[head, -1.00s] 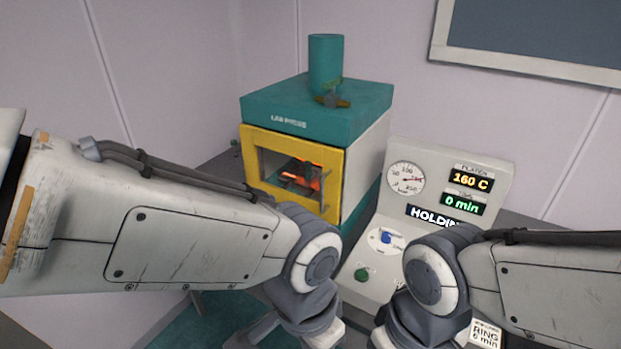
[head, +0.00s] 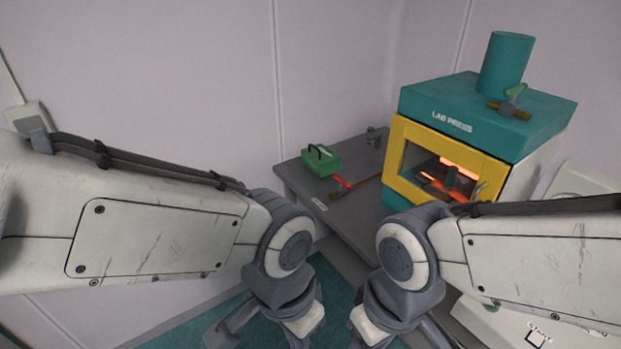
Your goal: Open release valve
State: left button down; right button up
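The release valve appears to be the small brass fitting (head: 509,110) with a green lever (head: 516,91), on top of the teal and yellow lab press (head: 484,113) beside its teal cylinder (head: 505,64). The lever stands up at a slant. My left gripper (head: 232,322) and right gripper (head: 432,332) hang low at the bottom edge, well below and left of the valve and apart from it. Their fingertips are partly hidden or cut off, so I cannot tell how far they are open. I see nothing held.
A grey bench (head: 340,205) left of the press holds a green box with a handle (head: 321,161), a red-ended tool (head: 342,183) and a small grey object (head: 374,138). The press window glows orange. My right forearm covers part of the press front and the pale console (head: 580,182).

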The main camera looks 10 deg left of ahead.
aim_at(335, 176)
jog(key=u, duration=0.55)
jog(key=k, duration=1.25)
jog(key=z, duration=0.15)
jog(key=i, duration=0.6)
jog(key=z, duration=0.6)
jog(key=i, duration=0.9)
jog(key=u, duration=0.4)
